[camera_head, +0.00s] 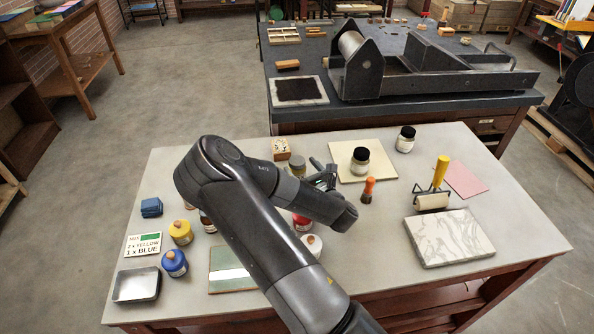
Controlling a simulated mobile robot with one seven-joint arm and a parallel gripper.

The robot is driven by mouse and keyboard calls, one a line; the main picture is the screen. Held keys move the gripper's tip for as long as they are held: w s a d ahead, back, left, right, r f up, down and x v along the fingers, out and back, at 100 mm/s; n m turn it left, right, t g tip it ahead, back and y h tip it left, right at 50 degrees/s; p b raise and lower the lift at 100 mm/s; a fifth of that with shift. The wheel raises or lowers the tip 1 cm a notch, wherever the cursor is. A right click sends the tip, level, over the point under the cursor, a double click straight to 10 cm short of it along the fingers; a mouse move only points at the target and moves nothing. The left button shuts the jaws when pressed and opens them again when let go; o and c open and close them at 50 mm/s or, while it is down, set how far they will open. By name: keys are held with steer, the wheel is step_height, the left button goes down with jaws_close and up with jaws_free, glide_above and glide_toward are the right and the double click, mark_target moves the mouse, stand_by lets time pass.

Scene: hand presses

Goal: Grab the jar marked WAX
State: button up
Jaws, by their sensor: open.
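No lettering reading WAX is legible on any jar from here. One black-lidded jar (360,160) stands on the cream sheet, and another black-lidded jar (405,139) stands to its right. A greenish-grey jar (297,168) stands just left of my gripper (322,171). My arm crosses the middle of the table, and my gripper is open low over it. Its fingers are small and partly hidden by my wrist, and I see nothing between them. A red jar (301,221) and a white-topped jar (312,243) are partly covered by my arm.
Yellow (181,232) and blue jars (174,263) stand at left beside a sign (143,244) and metal tray (136,285). The press (440,80) stands behind.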

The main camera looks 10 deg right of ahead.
mark_target(293, 157)
steer(key=shift+x, duration=2.65)
steer(key=shift+r, duration=0.15)
steer(key=c, duration=1.2)
